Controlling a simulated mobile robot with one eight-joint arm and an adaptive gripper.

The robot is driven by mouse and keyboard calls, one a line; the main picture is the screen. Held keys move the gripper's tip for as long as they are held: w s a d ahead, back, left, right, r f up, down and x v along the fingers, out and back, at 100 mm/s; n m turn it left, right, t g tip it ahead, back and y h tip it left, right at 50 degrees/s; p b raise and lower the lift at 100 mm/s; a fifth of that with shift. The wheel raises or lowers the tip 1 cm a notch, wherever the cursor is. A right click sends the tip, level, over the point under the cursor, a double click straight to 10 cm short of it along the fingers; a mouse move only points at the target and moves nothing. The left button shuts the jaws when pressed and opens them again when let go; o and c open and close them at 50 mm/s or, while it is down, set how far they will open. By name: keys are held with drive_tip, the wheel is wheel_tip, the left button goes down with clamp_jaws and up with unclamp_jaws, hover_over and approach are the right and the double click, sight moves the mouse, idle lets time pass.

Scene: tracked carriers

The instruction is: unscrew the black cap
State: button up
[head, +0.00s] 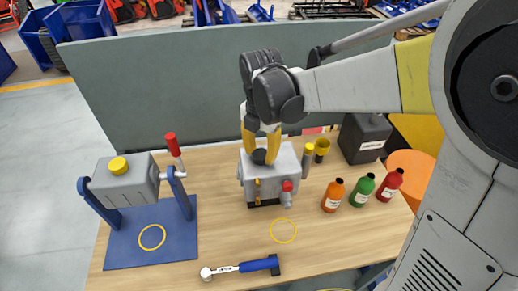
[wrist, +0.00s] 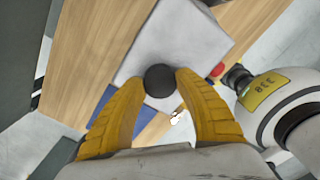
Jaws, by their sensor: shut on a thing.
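The black cap (head: 259,156) sits on top of a grey box-shaped unit (head: 288,167) near the middle of the wooden table. My gripper (head: 262,150) points down from above with its yellow fingers around the cap. In the wrist view the round black cap (wrist: 160,78) lies between the two yellow fingertips (wrist: 162,86), against the pale top of the unit (wrist: 205,40). My gripper is shut on the cap. Whether the cap is still seated or slightly raised cannot be told.
A grey canister with a yellow cap (head: 118,166) hangs in a blue stand (head: 140,240) at left. Orange (head: 333,195), green (head: 362,190) and red (head: 389,185) bottles and a dark canister (head: 364,138) stand at right. A blue-handled wrench (head: 240,267) lies in front.

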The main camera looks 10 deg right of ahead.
drive_tip(key=n, duration=0.5)
drive_tip(key=shift+n, duration=0.4)
drive_tip(key=n, duration=0.4)
drive_tip(key=shift+r, duration=0.1)
drive_tip(key=shift+r, duration=0.25)
clamp_jaws()
drive_tip(key=o, duration=1.1)
unclamp_jaws()
